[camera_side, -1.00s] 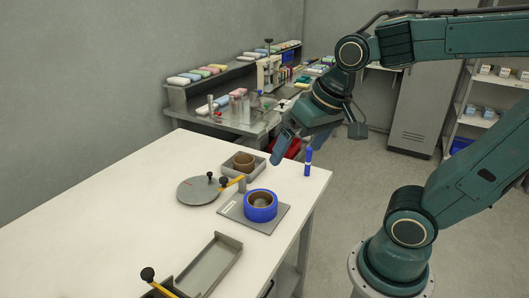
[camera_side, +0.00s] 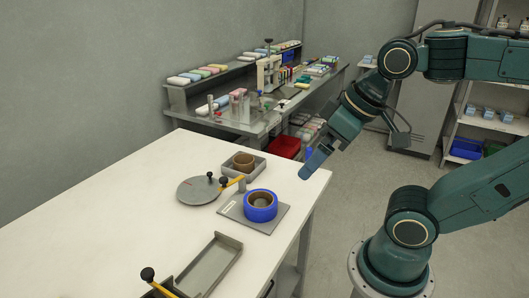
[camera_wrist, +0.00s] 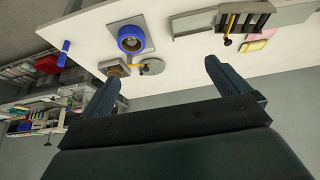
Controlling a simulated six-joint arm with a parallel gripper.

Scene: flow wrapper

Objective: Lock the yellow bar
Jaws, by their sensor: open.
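One yellow bar (camera_side: 233,182) with a black knob (camera_side: 223,181) lies between the round grey disc (camera_side: 190,193) and the blue roll (camera_side: 261,210) on its grey plate (camera_side: 281,218). This bar also shows in the wrist view (camera_wrist: 138,67). A second yellow bar (camera_side: 161,289) with a black knob (camera_side: 148,273) is at the near edge of the picture, by a grey tray (camera_side: 222,256); the wrist view shows it too (camera_wrist: 231,22). Whether either is locked, I cannot tell. My gripper (camera_side: 305,174) is over the table's right far corner, apart from both bars. Its fingers (camera_wrist: 161,69) are spread and empty.
A blue marker (camera_wrist: 64,53) stands near the table corner, mostly hidden behind my gripper in the side view. The left of the white table (camera_side: 110,215) is clear. A cluttered bench (camera_side: 240,124) stands beyond.

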